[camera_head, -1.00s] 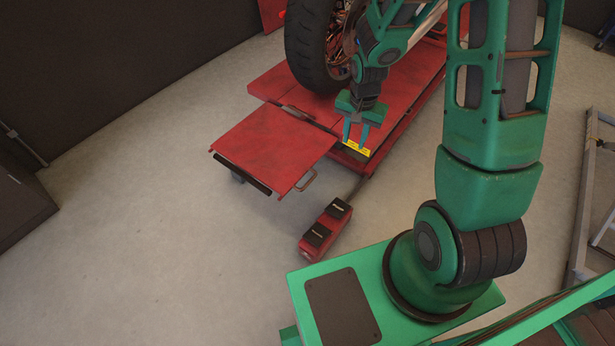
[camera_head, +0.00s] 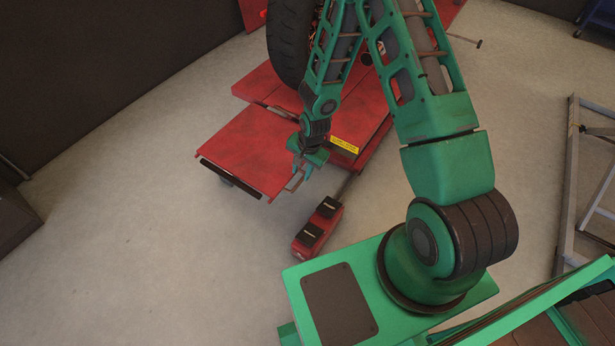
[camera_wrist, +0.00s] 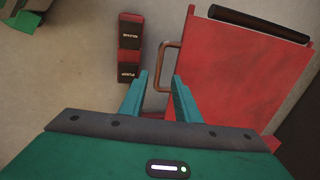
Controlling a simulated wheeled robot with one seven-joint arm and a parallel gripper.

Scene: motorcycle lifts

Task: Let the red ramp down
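The red ramp (camera_head: 245,150) is a flat plate at the near end of the red lift (camera_head: 358,125). It looks about level with the lift's deck and has a dark roller along its outer edge. It also shows in the wrist view (camera_wrist: 240,75). A copper-coloured loop handle (camera_wrist: 164,65) stands out from the ramp's side. My gripper (camera_head: 302,176) is at that side of the ramp by the handle. In the wrist view its two fingers (camera_wrist: 160,82) are apart, with the handle lying ahead of and between the fingertips. I cannot tell whether they touch it.
A red foot pedal box (camera_head: 318,228) with two black pedals lies on the floor just beside the ramp. A motorcycle wheel (camera_head: 288,40) stands on the lift. A grey metal frame (camera_head: 570,190) is at the right. The floor left of the ramp is clear.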

